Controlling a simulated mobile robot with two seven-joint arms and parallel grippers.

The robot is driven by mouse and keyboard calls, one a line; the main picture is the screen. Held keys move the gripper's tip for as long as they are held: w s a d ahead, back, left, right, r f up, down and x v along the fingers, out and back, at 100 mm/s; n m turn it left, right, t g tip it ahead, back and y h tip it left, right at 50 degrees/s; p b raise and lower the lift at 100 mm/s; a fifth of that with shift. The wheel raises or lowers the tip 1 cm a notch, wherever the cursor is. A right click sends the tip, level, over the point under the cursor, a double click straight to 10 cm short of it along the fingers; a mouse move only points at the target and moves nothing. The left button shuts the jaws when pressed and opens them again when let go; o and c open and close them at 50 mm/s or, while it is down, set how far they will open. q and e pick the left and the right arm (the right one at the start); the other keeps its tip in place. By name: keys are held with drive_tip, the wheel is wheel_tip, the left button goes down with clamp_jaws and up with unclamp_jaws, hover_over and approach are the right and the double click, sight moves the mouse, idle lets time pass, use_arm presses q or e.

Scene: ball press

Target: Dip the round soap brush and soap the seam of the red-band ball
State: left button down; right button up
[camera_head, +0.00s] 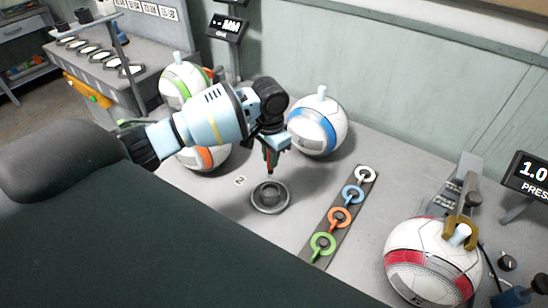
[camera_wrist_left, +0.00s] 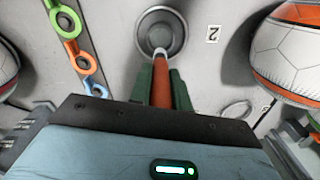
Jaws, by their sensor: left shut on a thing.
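My left gripper (camera_head: 271,158) is shut on the brush (camera_wrist_left: 162,82), gripping its orange-red handle between green fingers. The brush points down over the round dark dish (camera_head: 257,205), which also shows in the wrist view (camera_wrist_left: 176,46). The brush tip is at or just above the dish's middle; I cannot tell whether it touches. The red-band ball (camera_head: 410,238) stands at the right of the bench, under a brass-coloured bracket with a pale plug at its top. Part of a red-marked ball shows at the wrist view's left edge (camera_wrist_left: 6,62). My right gripper is not in view.
A dark strip with white, blue, orange and green rings (camera_head: 340,217) lies between dish and red-band ball. The blue-band ball (camera_head: 318,125), green-band ball (camera_head: 180,80) and orange-band ball (camera_head: 208,158) stand behind. A press display (camera_head: 530,172) is at right.

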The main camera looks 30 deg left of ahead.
sight(270, 173)
use_arm(q)
drive_tip(key=shift+a+f, duration=0.1)
drive_tip(key=shift+f, duration=1.5)
drive_tip(key=shift+s+f+b, duration=0.1)
drive_tip(key=shift+f+b, duration=0.85)
drive_tip(key=shift+f, duration=2.45)
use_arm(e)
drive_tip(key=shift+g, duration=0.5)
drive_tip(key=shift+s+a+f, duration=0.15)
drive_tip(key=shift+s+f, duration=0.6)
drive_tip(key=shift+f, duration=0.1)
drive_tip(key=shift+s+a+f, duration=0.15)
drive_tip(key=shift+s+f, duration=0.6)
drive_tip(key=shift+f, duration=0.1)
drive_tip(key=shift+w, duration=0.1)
